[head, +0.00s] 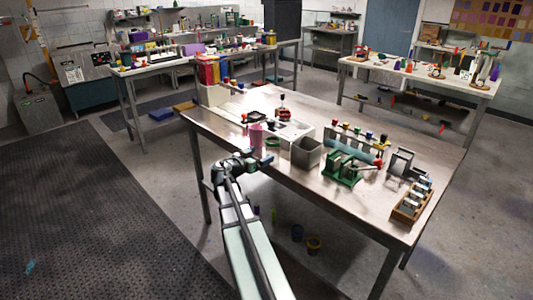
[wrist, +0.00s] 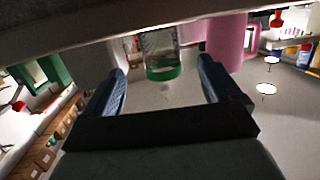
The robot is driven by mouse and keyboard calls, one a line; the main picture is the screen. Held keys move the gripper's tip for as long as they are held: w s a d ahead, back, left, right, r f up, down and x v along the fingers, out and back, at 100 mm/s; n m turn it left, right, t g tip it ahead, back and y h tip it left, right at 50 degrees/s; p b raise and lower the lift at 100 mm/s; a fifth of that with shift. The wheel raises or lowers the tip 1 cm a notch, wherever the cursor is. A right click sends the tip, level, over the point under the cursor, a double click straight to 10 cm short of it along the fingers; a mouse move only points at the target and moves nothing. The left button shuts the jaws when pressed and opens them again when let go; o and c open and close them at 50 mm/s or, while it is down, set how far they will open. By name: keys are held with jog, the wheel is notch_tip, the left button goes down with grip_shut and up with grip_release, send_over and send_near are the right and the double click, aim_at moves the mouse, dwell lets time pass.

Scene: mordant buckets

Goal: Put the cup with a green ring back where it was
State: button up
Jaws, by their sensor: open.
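The cup with a green ring (wrist: 160,52) is clear, with the green band at its lower end in the wrist picture. In the head view its green ring (head: 273,142) shows on the steel table (head: 228,124), between a pink jug (head: 256,135) and a grey bin (head: 306,152). My gripper (head: 262,161) is at the table's near edge, open and empty. In the wrist view the cup appears between the two fingers and beyond their tips, with no visible contact.
The pink jug (wrist: 228,42) is close beside the cup. A test-tube rack (head: 357,142), a green press (head: 342,168) and a wooden crate (head: 411,202) of bottles stand to the right. A white tray (head: 293,131) lies behind. The table's front left is mostly clear.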

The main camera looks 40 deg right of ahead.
jog(key=shift+v, duration=1.55)
jog(key=s+a+f+n+g+y, duration=0.1)
jog(key=s+a+f+n+y, duration=0.2)
jog(key=a+f, duration=0.65)
jog(key=s+a+f+n+g+y, duration=0.1)
jog(key=s+a+f+n+y, duration=0.25)
jog(key=f, duration=1.05)
jog(key=s+a+f+n+g+y, duration=0.15)
jog(key=s+a+f, duration=0.25)
jog(key=a+f, duration=0.6)
jog(key=s+a+f+n+g+y, duration=0.1)
jog(key=s+a+f+n+y, duration=0.1)
jog(key=s+a+f, duration=0.4)
jog(key=s+a+f+n+g+y, duration=0.2)
jog(key=s+a+f, duration=0.4)
jog(key=s, duration=0.7)
jog(key=s+a+f+n+g+y, duration=0.2)
jog(key=s+a+f+n+y, duration=0.2)
jog(key=s+a, duration=0.5)
notch_tip(320, 180, down, 2)
jog(key=shift+s+f, duration=0.2)
jog(key=shift+s, duration=0.15)
